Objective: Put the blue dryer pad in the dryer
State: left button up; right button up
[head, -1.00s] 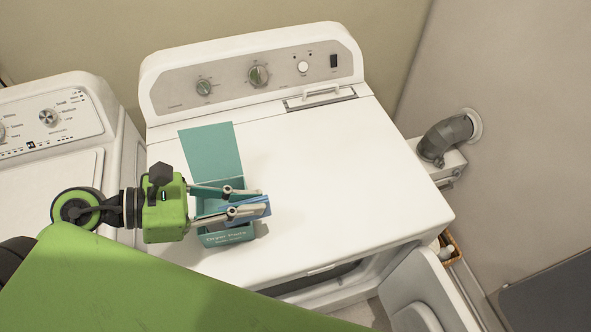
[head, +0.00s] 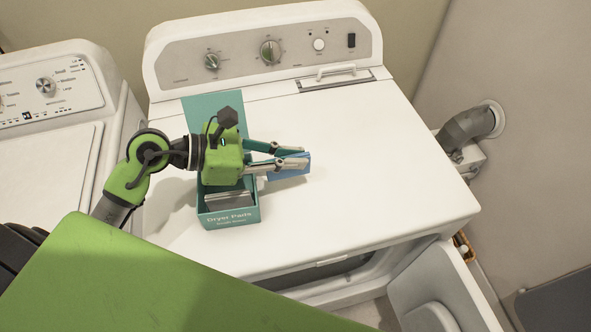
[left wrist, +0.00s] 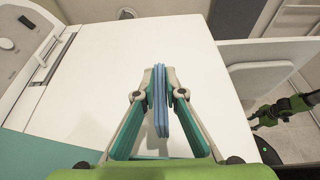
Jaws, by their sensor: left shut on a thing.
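A blue dryer pad (head: 290,165) is held between the fingertips of my left gripper (head: 288,158). It also shows in the left wrist view as a thin blue slab (left wrist: 160,97) on edge, with the fingertips closed on both sides of it. The pad is above the dryer top, just right of the teal dryer pads box (head: 232,216). The box stands open on the dryer, its lid (head: 200,105) raised at the back. The white dryer (head: 380,150) has its front door (head: 425,290) open. The dryer's inside is mostly hidden below the front edge. My right gripper is not in view in the head view.
A washer (head: 45,150) stands left of the dryer. A grey vent duct (head: 470,125) joins the wall on the right. The dryer top right of the pad is clear. A basket (head: 462,247) sits partly hidden behind the door.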

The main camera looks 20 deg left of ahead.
pick_arm(q)
jog(key=shift+w+d+f+b, duration=0.15)
jog(key=shift+w+f+b, duration=0.2)
jog(key=shift+w+f, duration=0.45)
notch_tip(320, 180, down, 3)
jog(key=shift+r+b, duration=0.1)
jog(key=shift+b, duration=0.7)
jog(key=shift+f, duration=0.4)
jog(key=shift+r, duration=0.1)
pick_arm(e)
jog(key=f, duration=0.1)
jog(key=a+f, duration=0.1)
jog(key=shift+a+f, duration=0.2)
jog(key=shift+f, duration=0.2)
pick_arm(q)
jog(key=o, duration=0.7)
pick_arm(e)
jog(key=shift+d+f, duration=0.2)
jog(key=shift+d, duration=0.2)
